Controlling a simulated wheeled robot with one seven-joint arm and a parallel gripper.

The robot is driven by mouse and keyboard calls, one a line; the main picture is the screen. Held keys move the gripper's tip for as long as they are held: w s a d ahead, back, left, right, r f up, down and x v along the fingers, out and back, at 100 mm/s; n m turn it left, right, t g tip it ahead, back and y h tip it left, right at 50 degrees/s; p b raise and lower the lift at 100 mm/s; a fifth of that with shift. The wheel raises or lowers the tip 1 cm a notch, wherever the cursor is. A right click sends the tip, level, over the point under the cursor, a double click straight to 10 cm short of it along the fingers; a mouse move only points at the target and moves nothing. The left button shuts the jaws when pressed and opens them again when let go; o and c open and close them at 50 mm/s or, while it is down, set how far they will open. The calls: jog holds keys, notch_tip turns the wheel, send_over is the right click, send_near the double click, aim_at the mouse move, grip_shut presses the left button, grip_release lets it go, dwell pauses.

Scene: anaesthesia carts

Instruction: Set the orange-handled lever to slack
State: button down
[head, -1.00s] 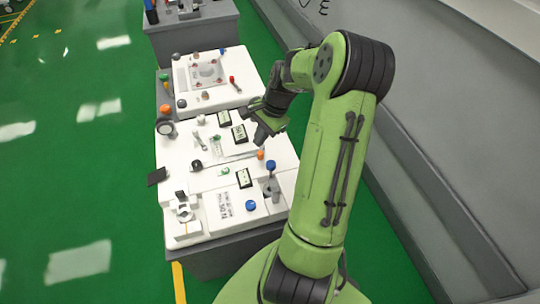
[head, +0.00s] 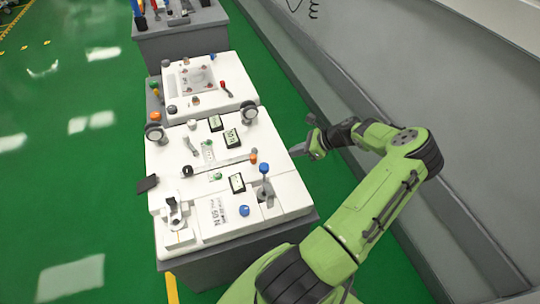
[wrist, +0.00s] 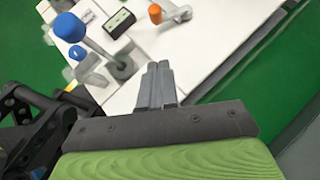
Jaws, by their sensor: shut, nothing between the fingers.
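The orange-handled lever (head: 253,157) is on the near white cart top, close to its right edge. In the wrist view its orange knob (wrist: 155,12) shows at the top centre, with a pale grey part beside it. Any slack marking is too small to read. My gripper (head: 297,151) is off the right edge of the cart, to the right of the lever and apart from it. In the wrist view the two grey fingers (wrist: 158,72) are together with nothing between them, pointing toward the cart top.
A blue-topped upright lever (head: 264,170) stands close to the orange one, with a blue knob (head: 244,211) nearer. A small display (head: 237,183) lies to the left. Another cart top (head: 200,85) is behind. A grey wall (head: 400,90) runs along the right.

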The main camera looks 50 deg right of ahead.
jog(key=b+x, duration=0.3)
jog(key=x, duration=0.6)
jog(key=shift+s, duration=0.1)
jog(key=w, duration=0.1)
jog(key=w+a+b, duration=0.1)
jog(key=w, duration=0.1)
jog(key=shift+w+a+f, duration=0.3)
jog(key=shift+a+f, duration=0.1)
jog(key=shift+w+a+r, duration=0.15)
jog(key=shift+w+a, duration=0.05)
jog(key=shift+w, duration=0.2)
jog(key=shift+a+r, duration=0.1)
jog(key=shift+a, duration=0.05)
